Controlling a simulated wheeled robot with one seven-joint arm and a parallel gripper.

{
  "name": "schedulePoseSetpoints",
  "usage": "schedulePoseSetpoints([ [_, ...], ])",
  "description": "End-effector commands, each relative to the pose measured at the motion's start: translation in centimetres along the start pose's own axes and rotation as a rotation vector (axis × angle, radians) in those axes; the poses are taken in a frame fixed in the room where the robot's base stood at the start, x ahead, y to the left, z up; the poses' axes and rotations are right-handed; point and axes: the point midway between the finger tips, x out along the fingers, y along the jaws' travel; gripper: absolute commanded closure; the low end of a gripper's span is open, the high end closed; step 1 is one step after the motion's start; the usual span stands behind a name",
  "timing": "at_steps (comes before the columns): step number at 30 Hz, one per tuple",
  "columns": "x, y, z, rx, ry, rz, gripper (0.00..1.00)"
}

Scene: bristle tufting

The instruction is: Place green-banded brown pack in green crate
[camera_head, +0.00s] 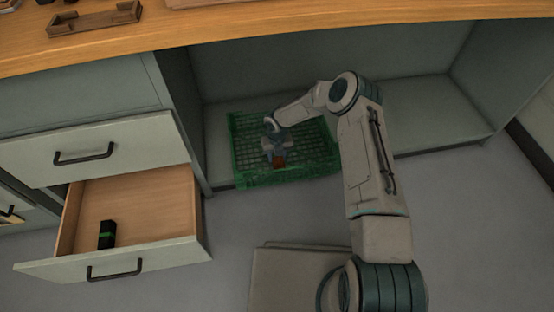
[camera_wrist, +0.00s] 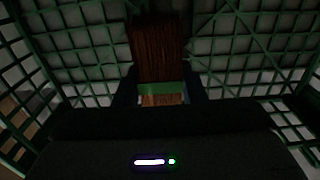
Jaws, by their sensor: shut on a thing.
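The green crate (camera_head: 315,165) is an open lattice box on the floor of the cabinet recess. My gripper (camera_head: 279,158) is inside the crate's outline, pointing down. It is shut on the green-banded brown pack (camera_head: 279,161), of which only a small brown part shows below the fingers in the head view. In the wrist view the brown pack (camera_wrist: 157,50) sticks out beyond the fingers, with its green band between them. The crate's lattice (camera_wrist: 240,55) surrounds it in that view. Whether the pack touches the crate floor I cannot tell.
An open drawer (camera_head: 150,210) at the left holds a dark pack with a green band (camera_head: 107,234). The wooden worktop (camera_head: 250,28) overhangs the recess and carries a wooden tray (camera_head: 95,20). The recess floor right of the crate (camera_head: 430,115) is bare.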

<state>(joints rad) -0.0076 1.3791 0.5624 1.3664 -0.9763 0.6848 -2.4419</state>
Motion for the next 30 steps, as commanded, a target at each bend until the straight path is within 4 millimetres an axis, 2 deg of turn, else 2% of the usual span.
schedulePoseSetpoints([
  [1,1.3,0.1,-0.1,0.000,0.002,0.000,0.86],
  [3,1.8,0.1,0.0,0.000,0.000,0.000,0.86],
  [14,2.1,0.0,0.0,0.000,0.000,0.000,0.86],
  [15,2.0,0.0,0.0,0.000,0.000,0.000,0.56],
  [17,1.9,0.0,0.0,0.000,0.001,0.000,0.40],
  [26,1.8,0.0,0.0,0.000,0.001,0.000,0.40],
  [30,0.7,0.0,0.0,0.000,-0.001,0.000,0.40],
])
